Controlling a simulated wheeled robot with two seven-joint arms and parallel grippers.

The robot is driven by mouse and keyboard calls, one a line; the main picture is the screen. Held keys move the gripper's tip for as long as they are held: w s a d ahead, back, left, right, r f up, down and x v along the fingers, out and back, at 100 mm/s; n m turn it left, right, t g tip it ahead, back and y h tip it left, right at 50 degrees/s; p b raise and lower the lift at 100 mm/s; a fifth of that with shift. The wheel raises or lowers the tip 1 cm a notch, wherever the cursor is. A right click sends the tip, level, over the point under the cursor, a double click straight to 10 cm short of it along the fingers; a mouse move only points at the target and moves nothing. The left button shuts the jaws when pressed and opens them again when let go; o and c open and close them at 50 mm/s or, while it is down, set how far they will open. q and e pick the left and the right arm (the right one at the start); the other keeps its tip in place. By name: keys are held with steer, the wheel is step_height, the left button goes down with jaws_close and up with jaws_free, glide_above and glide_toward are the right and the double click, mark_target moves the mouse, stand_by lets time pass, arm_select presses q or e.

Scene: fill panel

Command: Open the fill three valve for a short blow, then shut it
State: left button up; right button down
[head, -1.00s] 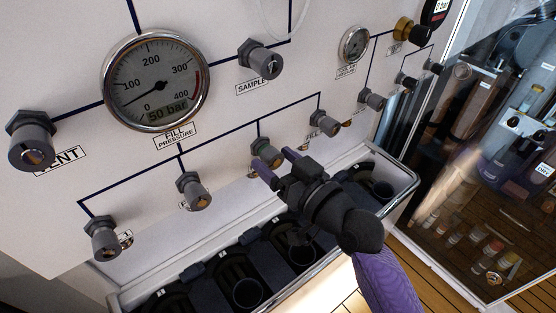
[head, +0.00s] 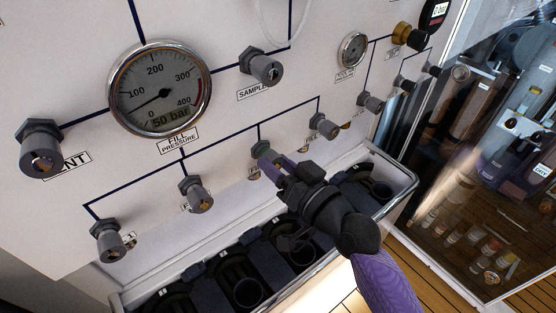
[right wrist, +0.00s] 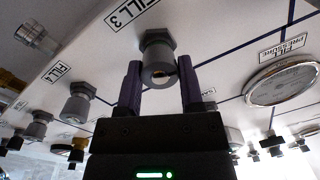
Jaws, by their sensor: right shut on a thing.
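The fill three valve (head: 262,151) is a grey knob on the white panel, third from the left in the lower row. In the right wrist view its knob (right wrist: 158,66) sits between two purple fingers, under the label FILL 3 (right wrist: 132,12). My right gripper (head: 272,164) is shut on this knob; its fingers hide part of the knob and its label in the head view. The fill pressure gauge (head: 160,88) reads 50 bar on its digital display. My left gripper is not in view.
Other fill valves flank it: one at left (head: 196,194) and one at right (head: 323,126). The vent valve (head: 41,148) and sample valve (head: 262,66) are higher up. A rack (head: 215,272) with dark holders and a metal rail lies below. A glass cabinet (head: 490,150) stands at right.

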steer(key=m+p, duration=0.1)
steer(key=m, duration=0.2)
steer(key=shift+r+m, duration=0.1)
steer(key=shift+m, duration=0.3)
steer(key=m+p, duration=0.1)
steer(key=m, duration=0.2)
steer(key=shift+m, duration=0.4)
steer(key=m, duration=0.4)
steer(key=shift+m+t+p, duration=0.3)
steer(key=shift+m+p, duration=0.05)
steer(key=shift+m, duration=0.05)
steer(key=shift+m+p, duration=0.35)
steer(key=shift+m, duration=1.65)
steer(key=shift+c, duration=1.1)
jaws_free()
